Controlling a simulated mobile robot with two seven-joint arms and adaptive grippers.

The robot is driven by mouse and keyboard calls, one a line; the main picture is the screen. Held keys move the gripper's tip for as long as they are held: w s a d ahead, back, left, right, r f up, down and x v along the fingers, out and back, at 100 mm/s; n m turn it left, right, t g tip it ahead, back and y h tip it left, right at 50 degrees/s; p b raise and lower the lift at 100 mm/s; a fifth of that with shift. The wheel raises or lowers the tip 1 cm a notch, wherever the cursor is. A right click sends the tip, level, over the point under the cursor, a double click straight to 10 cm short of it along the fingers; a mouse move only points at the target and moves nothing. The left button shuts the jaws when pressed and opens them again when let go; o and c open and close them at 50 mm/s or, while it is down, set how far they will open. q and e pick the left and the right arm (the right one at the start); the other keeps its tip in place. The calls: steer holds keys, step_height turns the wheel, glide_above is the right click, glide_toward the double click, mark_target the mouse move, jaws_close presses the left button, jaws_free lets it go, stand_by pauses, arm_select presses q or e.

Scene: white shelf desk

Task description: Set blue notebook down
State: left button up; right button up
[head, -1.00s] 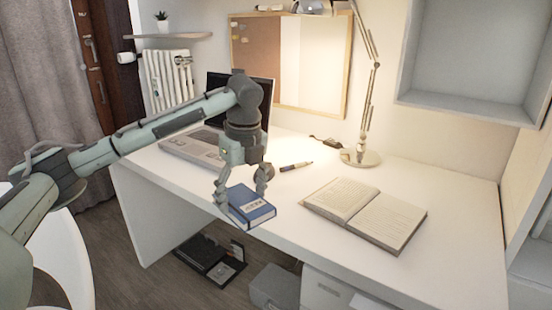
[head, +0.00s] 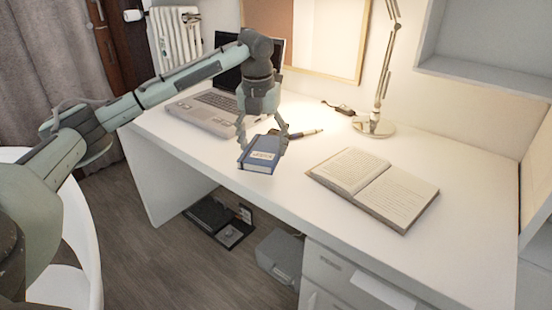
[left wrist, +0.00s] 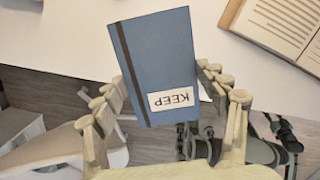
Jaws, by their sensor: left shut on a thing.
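The blue notebook (head: 259,154) has a dark band and a white label; in the left wrist view the notebook (left wrist: 160,60) shows the label's word KEEP upside down. My left gripper (head: 263,143) is shut on it, with one finger on each side, and the fingers also show in the left wrist view (left wrist: 162,95). In the head view the notebook appears at the front edge of the white desk (head: 225,158). I cannot tell whether it touches the desk top. My right gripper is not in view.
An open book (head: 373,187) lies on the desk to the right. A laptop (head: 205,112) stands at the left, a pen (head: 306,132) lies behind the gripper, and a lamp (head: 374,126) stands at the back. Grey boxes (head: 280,254) are on the floor below.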

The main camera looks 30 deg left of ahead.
mark_target(275, 148)
arm_select(q)
steer(key=shift+w+d+f, duration=0.9)
steer(key=shift+w+d, duration=0.15)
steer(key=shift+d, duration=0.05)
steer(key=shift+f, duration=2.05)
steer(key=o, duration=1.3)
steer(key=shift+c, duration=0.2)
steer(key=r, duration=0.4)
steer(key=s+r, duration=0.1)
steer(key=r, duration=0.7)
steer(key=shift+s+d, duration=0.2)
steer(key=shift+d, duration=0.05)
